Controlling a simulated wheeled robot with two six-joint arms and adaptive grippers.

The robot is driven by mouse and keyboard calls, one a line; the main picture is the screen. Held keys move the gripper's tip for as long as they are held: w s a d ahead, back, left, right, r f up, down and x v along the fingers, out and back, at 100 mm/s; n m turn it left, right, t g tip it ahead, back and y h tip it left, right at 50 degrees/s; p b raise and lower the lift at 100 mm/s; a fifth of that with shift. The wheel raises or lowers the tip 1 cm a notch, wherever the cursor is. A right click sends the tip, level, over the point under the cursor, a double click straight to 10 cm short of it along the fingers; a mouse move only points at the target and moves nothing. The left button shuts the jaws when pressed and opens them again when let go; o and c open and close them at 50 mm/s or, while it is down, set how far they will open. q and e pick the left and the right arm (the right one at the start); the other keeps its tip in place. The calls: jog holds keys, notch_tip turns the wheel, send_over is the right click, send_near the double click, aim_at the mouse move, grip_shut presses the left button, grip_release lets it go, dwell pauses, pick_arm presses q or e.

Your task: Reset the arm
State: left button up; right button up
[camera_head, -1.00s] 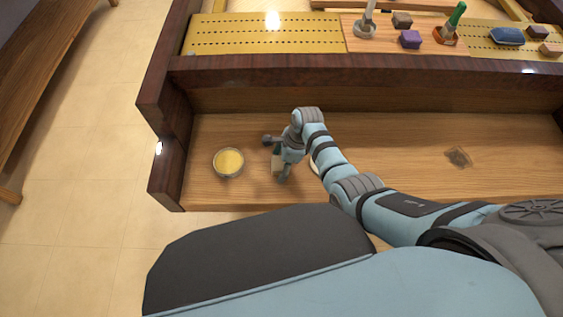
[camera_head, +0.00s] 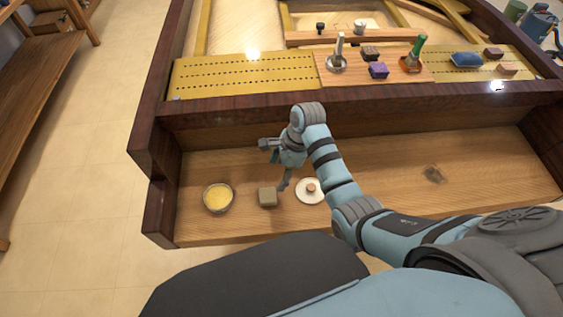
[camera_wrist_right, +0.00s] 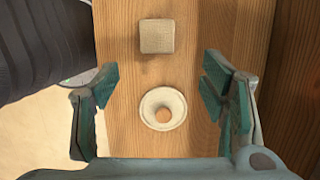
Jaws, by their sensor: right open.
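My right gripper (camera_head: 276,165) is open and empty over the wooden keybed of the piano, left of its middle. In the right wrist view the two teal-padded fingers (camera_wrist_right: 162,100) stand wide apart with nothing between the pads. The block also shows in the right wrist view (camera_wrist_right: 157,36), and so does the dish (camera_wrist_right: 150,104). My left gripper is not in view.
A bowl of yellow material (camera_head: 217,198) stands on the left of the keybed (camera_head: 390,160). The raised ledge behind carries a blue item (camera_head: 467,60), a purple block (camera_head: 378,70), a green-handled tool (camera_head: 413,58) and a white-handled tool (camera_head: 338,58). The keybed's right part is mostly clear.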

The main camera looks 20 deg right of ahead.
jog(key=shift+d+r, duration=0.15)
jog(key=shift+r, duration=0.5)
